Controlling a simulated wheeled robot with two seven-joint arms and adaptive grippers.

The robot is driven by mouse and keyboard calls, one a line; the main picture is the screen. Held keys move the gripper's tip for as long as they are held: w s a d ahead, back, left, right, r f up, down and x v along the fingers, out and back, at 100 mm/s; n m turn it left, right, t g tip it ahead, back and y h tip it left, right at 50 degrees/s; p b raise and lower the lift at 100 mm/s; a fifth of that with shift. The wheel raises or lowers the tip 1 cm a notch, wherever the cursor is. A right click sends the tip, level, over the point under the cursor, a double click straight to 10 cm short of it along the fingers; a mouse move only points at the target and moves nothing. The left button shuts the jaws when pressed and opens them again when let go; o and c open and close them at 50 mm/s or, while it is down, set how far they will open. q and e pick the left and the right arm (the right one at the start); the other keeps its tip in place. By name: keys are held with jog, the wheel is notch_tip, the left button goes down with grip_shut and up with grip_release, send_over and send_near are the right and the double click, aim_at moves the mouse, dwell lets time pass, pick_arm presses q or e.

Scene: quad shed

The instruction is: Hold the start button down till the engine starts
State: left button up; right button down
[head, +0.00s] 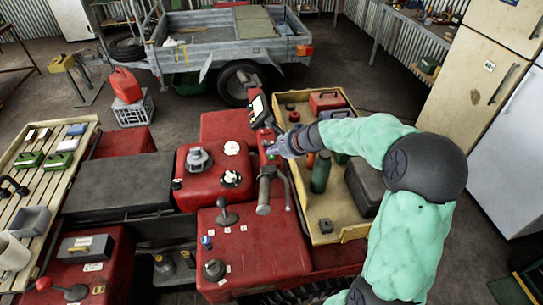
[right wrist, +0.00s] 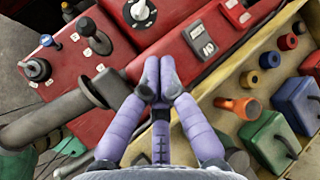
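The red quad bike (head: 225,130) fills the middle of the head view, with its handlebar grip (head: 263,195) at the right. My right gripper (head: 274,148) reaches in from the right, to the red control panel beside the handlebar. In the right wrist view its fingertips (right wrist: 158,78) are together, with nothing visible between them. They lie over the lower edge of the red panel (right wrist: 180,62), beside the black handlebar grip (right wrist: 50,115). I cannot pick out the start button for certain; the fingers may hide it. Whether the fingertips touch the panel cannot be told. My left gripper is not in view.
A yellow tray (head: 322,233) right of the handlebar holds a green bottle (head: 321,172), a red box (head: 326,101) and other items. A slatted rack (head: 28,215) with small things is at the left. A grey trailer (head: 222,50) stands behind, with fridges (head: 500,140) at the right.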

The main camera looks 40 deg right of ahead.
aim_at(273, 157)
jog(key=shift+f+b, duration=0.4)
jog(key=shift+f, duration=0.1)
dwell(2.1)
jog(key=shift+r, duration=0.1)
jog(key=shift+r+p, duration=0.8)
jog(key=shift+r, duration=0.05)
jog(key=shift+r, duration=0.1)
notch_tip(273, 157, up, 5)
jog(key=p, duration=0.4)
jog(key=shift+p, duration=0.35)
